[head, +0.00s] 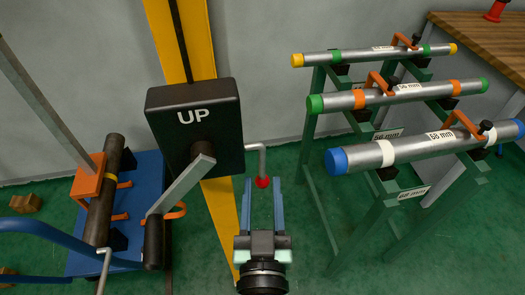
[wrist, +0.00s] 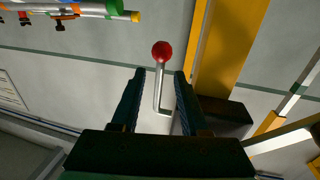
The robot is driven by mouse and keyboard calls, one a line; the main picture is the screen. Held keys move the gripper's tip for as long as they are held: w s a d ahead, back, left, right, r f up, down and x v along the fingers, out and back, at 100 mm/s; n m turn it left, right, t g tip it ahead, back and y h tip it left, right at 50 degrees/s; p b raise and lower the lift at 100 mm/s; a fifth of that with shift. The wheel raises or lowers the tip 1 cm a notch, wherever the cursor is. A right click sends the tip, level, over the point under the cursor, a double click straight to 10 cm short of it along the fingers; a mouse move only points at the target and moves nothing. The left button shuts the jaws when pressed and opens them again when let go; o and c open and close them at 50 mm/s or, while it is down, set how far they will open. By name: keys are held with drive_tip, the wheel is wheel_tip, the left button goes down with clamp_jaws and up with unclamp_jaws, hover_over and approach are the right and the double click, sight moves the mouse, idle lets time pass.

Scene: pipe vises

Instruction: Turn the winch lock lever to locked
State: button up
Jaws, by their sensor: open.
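The winch is a black box (head: 215,135) marked "UP" on a yellow post (head: 160,40). A bent grey lock lever with a red knob (head: 262,182) comes out at the box's right side; its rod hangs down to the knob. My gripper (head: 262,188) is open, its two blue fingers pointing away towards the knob. In the wrist view the lever's rod (wrist: 158,90) shows between the open fingers (wrist: 160,74), and the red knob (wrist: 162,50) lies just past the fingertips. I see no contact. The lever's root is partly hidden in the wrist view.
The winch's flat crank arm (head: 182,185) with a black grip (head: 153,243) stands left of my gripper. A blue cart (head: 145,180) holds a dark pipe (head: 105,190) at left. Green racks with grey pipes (head: 420,145) stand at right. Green floor (head: 325,245) is clear between.

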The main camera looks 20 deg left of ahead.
sight(263, 159)
drive_tip(key=shift+p+x, duration=0.75)
drive_tip(key=shift+x, duration=2.75)
clamp_jaws()
